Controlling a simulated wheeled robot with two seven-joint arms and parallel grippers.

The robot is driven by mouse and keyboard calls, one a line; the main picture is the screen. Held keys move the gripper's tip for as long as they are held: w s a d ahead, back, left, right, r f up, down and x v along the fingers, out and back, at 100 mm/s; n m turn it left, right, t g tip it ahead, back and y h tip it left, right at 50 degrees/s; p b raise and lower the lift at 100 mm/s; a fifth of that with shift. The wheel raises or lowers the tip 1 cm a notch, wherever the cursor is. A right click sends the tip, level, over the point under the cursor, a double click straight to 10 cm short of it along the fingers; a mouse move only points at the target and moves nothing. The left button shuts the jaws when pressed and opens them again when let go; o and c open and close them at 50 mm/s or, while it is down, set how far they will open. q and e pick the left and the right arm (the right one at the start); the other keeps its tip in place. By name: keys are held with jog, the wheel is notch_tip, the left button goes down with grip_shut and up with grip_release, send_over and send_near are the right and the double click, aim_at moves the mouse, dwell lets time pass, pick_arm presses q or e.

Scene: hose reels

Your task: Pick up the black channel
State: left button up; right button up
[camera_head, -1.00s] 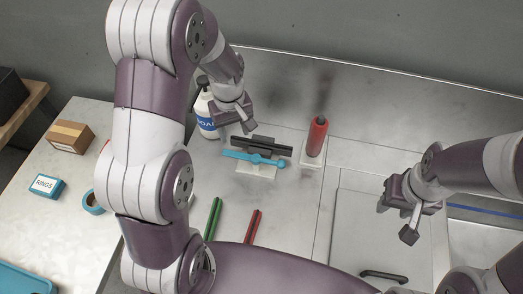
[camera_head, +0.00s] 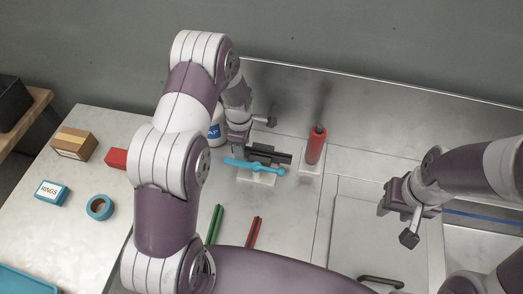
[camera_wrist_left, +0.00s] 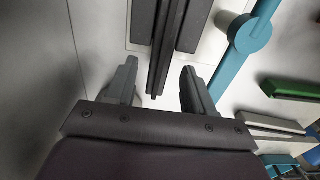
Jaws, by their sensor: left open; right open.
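My left gripper (camera_head: 254,136) is open at the channel's left part, with one finger on each side as seen from the wrist (camera_wrist_left: 158,70). I cannot tell how high the fingertips are above it. My right gripper (camera_head: 397,225) is open and empty, off to the right.
A red cylinder (camera_head: 316,146) stands upright just right of the channel, and a soap bottle (camera_head: 215,132) is close behind my left arm. Green (camera_head: 216,225) and red (camera_head: 254,233) channels lie in front. A blue ring (camera_head: 100,207) and boxes lie at left.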

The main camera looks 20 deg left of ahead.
pick_arm(q)
jog(key=shift+w+a+f, duration=0.1)
jog(key=shift+w+f, duration=0.05)
jog(key=shift+f, duration=0.4)
grip_shut()
jog(key=shift+r, duration=0.15)
notch_tip(320, 180, up, 9)
jog(key=shift+f+b, duration=0.15)
jog(key=shift+b, duration=0.85)
notch_tip(320, 180, up, 8)
jog(key=p, duration=0.6)
